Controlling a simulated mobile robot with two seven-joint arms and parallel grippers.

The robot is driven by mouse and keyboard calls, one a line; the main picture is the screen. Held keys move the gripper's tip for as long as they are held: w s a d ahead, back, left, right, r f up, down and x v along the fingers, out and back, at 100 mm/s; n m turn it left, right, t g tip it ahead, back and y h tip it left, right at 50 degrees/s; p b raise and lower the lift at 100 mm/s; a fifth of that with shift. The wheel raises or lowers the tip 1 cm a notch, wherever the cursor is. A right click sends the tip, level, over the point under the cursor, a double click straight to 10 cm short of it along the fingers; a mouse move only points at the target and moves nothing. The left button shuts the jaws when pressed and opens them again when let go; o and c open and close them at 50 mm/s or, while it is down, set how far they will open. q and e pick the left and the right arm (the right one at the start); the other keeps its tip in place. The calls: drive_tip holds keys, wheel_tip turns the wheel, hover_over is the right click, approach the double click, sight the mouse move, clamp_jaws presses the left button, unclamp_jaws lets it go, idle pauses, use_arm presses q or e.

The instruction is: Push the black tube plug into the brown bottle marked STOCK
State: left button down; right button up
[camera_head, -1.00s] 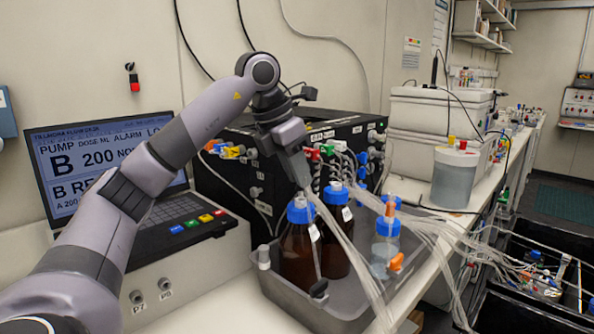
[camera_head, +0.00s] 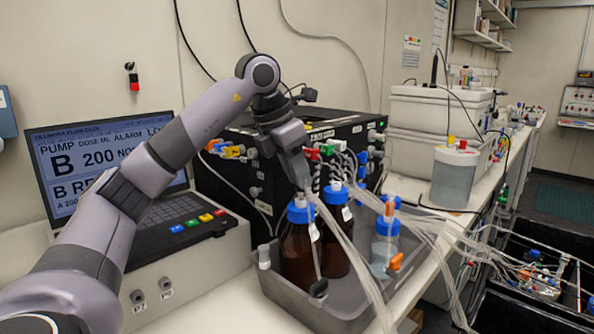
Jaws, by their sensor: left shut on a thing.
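Two brown bottles with blue caps stand side by side in a grey tray (camera_head: 345,316): a front one (camera_head: 297,258) and one behind it (camera_head: 334,252). White tags hang at their necks; I cannot read which says STOCK. My left gripper (camera_head: 304,186) points down, just above the front bottle's blue cap (camera_head: 300,211). It is shut on a small part that I take to be the black tube plug, mostly hidden by the fingers. I cannot tell whether it touches the cap. A dark piece (camera_head: 319,289) shows low in front of the front bottle. My right gripper is not in view.
Clear tubes (camera_head: 350,252) run across the bottles and the tray. A clear blue-capped bottle (camera_head: 384,247) stands at the tray's right. A black pump unit (camera_head: 262,190) with coloured connectors stands close behind. A console with a screen (camera_head: 95,160) is at left.

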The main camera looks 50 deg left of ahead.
use_arm(q)
drive_tip(key=shift+f+b, duration=0.45)
drive_tip(key=shift+f, duration=0.5)
idle(0.9)
drive_tip(key=c, duration=0.9)
unclamp_jaws()
drive_tip(key=p+v, duration=0.1)
drive_tip(key=v, duration=0.6)
